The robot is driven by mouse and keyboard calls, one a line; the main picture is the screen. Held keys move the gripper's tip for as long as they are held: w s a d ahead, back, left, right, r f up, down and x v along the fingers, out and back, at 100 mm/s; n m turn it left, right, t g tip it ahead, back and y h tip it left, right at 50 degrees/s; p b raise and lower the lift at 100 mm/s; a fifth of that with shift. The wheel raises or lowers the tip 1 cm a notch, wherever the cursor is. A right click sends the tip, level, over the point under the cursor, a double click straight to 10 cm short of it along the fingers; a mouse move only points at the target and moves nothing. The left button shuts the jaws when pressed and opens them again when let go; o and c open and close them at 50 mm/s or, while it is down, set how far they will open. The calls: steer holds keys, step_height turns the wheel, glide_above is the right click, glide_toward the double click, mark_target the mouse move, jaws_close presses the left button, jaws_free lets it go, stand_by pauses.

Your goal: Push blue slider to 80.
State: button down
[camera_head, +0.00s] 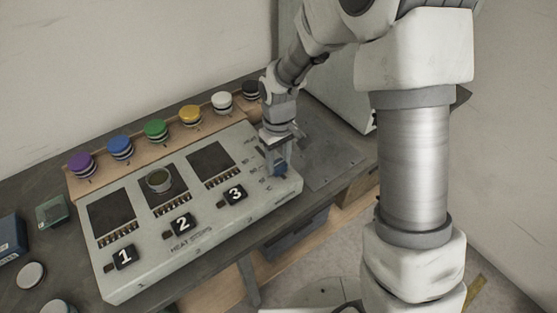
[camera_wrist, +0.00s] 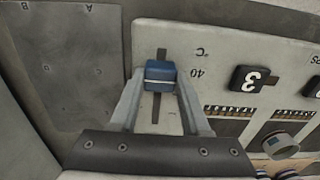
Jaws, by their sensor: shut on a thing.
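The blue slider (camera_wrist: 160,76) sits in a dark vertical slot (camera_wrist: 161,54) on the light panel of the heat station (camera_head: 216,222). In the wrist view, my gripper (camera_wrist: 160,82) has one finger on each side of the slider and is shut on it. An upside-down 40 mark (camera_wrist: 197,73) is printed just right of the slider, close to level with it. No 80 mark is legible in either view. In the head view, my gripper (camera_head: 279,163) reaches down at the panel's right end, and the slider (camera_head: 281,170) shows small and blue beneath it.
Black blocks numbered 1 (camera_head: 123,257), 2 (camera_head: 182,223) and 3 (camera_head: 234,194) stand on the panel. A round metal container (camera_head: 159,181) rests on the middle dark plate. Several coloured knobs line the back. A flat grey plate (camera_head: 332,162) lies right of the panel.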

mark_target(261, 152)
steer(key=shift+w, duration=0.1)
steer(key=w+a, duration=0.1)
steer(key=w, duration=0.1)
steer(key=w+a, duration=0.3)
steer(key=w, duration=0.2)
steer(key=shift+a+r, duration=0.1)
steer(key=shift+a, duration=0.25)
steer(key=shift+c, duration=1.8)
jaws_free()
step_height(261, 152, up, 17)
steer(key=p, duration=0.1)
steer(key=shift+r+p, duration=0.15)
steer(key=shift+p, duration=0.2)
